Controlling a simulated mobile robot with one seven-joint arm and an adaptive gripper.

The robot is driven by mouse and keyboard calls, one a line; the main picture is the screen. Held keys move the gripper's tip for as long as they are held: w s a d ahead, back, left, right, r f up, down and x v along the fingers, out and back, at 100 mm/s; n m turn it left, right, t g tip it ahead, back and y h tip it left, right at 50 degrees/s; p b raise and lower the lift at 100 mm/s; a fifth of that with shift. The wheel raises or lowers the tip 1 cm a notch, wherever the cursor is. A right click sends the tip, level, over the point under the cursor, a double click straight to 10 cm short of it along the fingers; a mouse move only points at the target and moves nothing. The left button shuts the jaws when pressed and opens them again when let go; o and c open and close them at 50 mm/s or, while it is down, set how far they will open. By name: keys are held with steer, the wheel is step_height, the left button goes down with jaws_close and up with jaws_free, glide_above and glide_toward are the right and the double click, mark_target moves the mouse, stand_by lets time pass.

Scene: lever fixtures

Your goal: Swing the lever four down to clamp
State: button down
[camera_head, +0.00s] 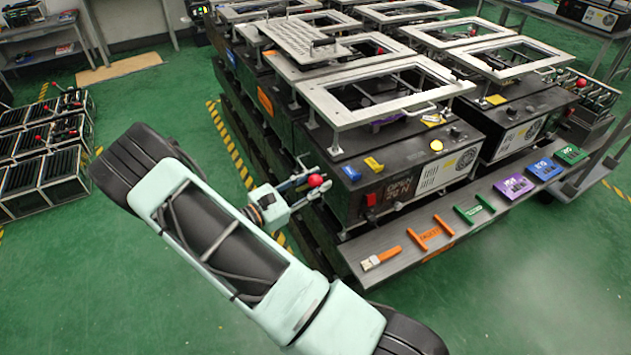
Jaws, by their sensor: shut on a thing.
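A red ball knob (316,180) shows at the left front corner of the nearest black machine. It looks like the end of a lever, but the lever's rod and pivot are mostly hidden by my gripper and arm. My gripper (308,184) is at this knob, with its thin fingers shut on it. I cannot read a number on this lever, nor tell its exact angle. My pale green arm crosses the lower left and middle of the view and covers part of the floor.
The nearest black machine (400,163) carries a raised metal frame (335,112). A dark front shelf (400,255) holds small coloured parts. Other red-knobbed levers (582,84) are on the right. Black racks (50,180) stand at the left. Green floor (130,105) is clear between.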

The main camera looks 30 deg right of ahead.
steer(key=s+f+m+h+b, duration=0.1)
steer(key=s+f+m+b, duration=0.2)
steer(key=f+m+b, duration=0.3)
steer(key=s+f+m+g+h+b, duration=0.1)
steer(key=s+f+m+b, duration=0.3)
steer(key=f+b, duration=0.6)
steer(key=shift+f+m, duration=0.7)
steer(key=shift+m, duration=0.3)
steer(key=shift+d+f, duration=0.1)
steer(key=c, duration=1.5)
jaws_free()
steer(key=shift+o, duration=0.2)
